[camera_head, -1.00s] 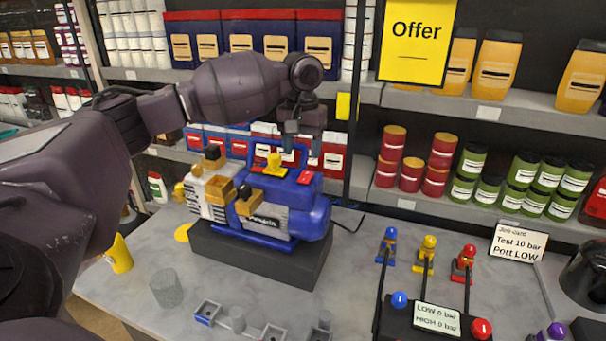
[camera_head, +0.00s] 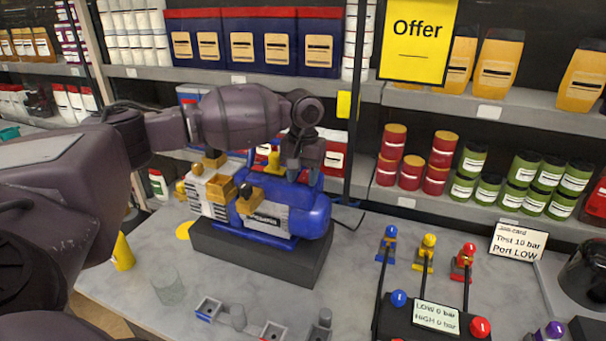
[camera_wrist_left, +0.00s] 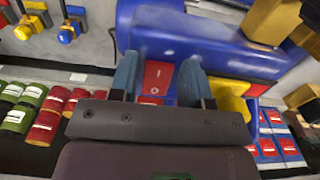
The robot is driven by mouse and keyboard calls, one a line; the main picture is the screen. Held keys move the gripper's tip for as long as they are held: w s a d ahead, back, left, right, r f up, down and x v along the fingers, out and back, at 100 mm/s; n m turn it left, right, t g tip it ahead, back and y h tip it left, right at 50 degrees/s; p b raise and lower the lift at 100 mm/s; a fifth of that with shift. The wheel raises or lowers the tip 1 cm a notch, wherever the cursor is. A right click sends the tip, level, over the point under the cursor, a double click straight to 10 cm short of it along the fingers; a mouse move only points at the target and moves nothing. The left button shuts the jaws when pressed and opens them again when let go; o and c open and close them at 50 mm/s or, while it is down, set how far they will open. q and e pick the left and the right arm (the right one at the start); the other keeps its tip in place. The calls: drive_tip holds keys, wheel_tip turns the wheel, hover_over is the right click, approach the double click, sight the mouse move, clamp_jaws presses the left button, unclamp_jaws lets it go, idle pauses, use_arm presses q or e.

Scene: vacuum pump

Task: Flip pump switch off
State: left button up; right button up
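The blue pump (camera_head: 310,215) stands on a dark block (camera_head: 262,262) on the grey table. My left gripper (camera_head: 302,172) is right over the top of the pump, pointing down. In the left wrist view the red switch (camera_wrist_left: 157,78) shows on the pump's blue top between my two fingertips (camera_wrist_left: 160,80). The fingers are apart, and I cannot tell whether either touches the switch. I cannot read whether the switch is on or off. My right gripper is not in view.
A yellow knob (camera_wrist_left: 232,95) and brass fittings (camera_head: 222,185) sit close beside the gripper on the pump. A clear glass (camera_head: 166,286), a yellow cup (camera_head: 122,252), a lever panel (camera_head: 435,315) and a job card (camera_head: 518,240) are on the table. Stocked shelves stand behind.

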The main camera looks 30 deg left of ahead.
use_arm(q)
drive_tip(key=c, duration=0.6)
drive_tip(key=shift+w+r+g+h, duration=0.15)
drive_tip(key=shift+g+h, duration=0.05)
drive_tip(key=shift+g, duration=0.55)
drive_tip(key=shift+w+r+g+h, duration=0.15)
drive_tip(key=shift+g+h, duration=0.05)
drive_tip(key=shift+g, duration=0.55)
drive_tip(key=shift+a, duration=0.1)
drive_tip(key=o, duration=0.9)
drive_tip(key=shift+r, duration=0.1)
drive_tip(key=v, duration=1)
drive_tip(key=shift+r+b, duration=0.35)
drive_tip(key=shift+b, duration=0.05)
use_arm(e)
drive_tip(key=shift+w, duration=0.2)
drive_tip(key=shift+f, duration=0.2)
